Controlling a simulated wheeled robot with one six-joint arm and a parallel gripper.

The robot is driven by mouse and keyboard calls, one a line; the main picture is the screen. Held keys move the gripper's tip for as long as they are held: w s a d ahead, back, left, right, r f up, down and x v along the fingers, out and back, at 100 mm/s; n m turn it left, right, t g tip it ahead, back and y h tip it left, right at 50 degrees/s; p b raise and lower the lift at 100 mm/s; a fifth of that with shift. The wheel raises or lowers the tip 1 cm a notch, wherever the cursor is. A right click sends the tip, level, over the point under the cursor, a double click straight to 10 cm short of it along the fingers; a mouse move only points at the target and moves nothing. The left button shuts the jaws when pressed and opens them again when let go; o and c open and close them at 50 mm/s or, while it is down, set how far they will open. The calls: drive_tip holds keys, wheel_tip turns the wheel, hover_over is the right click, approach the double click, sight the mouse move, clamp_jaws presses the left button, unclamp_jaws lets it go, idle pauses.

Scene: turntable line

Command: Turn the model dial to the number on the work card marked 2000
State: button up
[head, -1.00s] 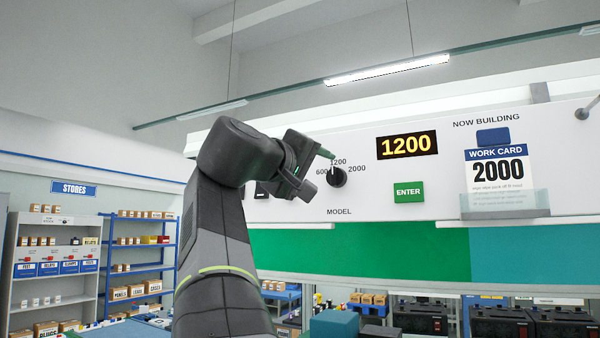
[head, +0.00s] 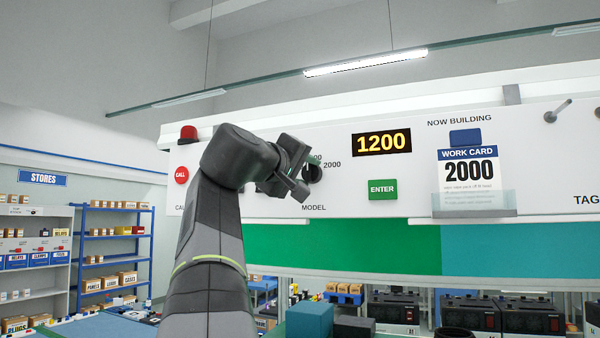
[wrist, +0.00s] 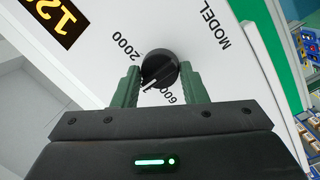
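The model dial (head: 313,173) is a black round knob on the white panel, partly hidden behind my gripper in the head view. In the wrist view the dial (wrist: 160,68) lies between the green fingertips, its white pointer line between the 600 and 2000 marks. My gripper (wrist: 160,84) is open, one finger on each side of the dial; I cannot tell whether they touch it. The yellow display (head: 382,142) reads 1200. The work card (head: 470,172) reads 2000 and stands in a clear holder at the right.
A green ENTER button (head: 383,189) sits below the display. A red CALL button (head: 181,175) and a red lamp (head: 188,133) are at the panel's left. Pegs (head: 556,111) stick out at the upper right. Store shelves (head: 110,250) stand at the left.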

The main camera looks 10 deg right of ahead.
drive_tip(key=shift+f+m, duration=0.1)
drive_tip(key=shift+m, duration=0.3)
drive_tip(key=m, duration=0.2)
drive_tip(key=shift+m, duration=0.4)
drive_tip(key=m, duration=0.3)
drive_tip(key=shift+g+y+b, duration=0.3)
drive_tip(key=shift+y+b, duration=0.1)
drive_tip(key=m, duration=0.3)
drive_tip(key=m+y, duration=0.1)
drive_tip(key=m, duration=0.2)
drive_tip(key=shift+d+r, duration=0.1)
drive_tip(key=shift+r, duration=0.1)
drive_tip(key=o, duration=1)
drive_tip(key=shift+c, duration=0.2)
drive_tip(key=shift+s, duration=0.1)
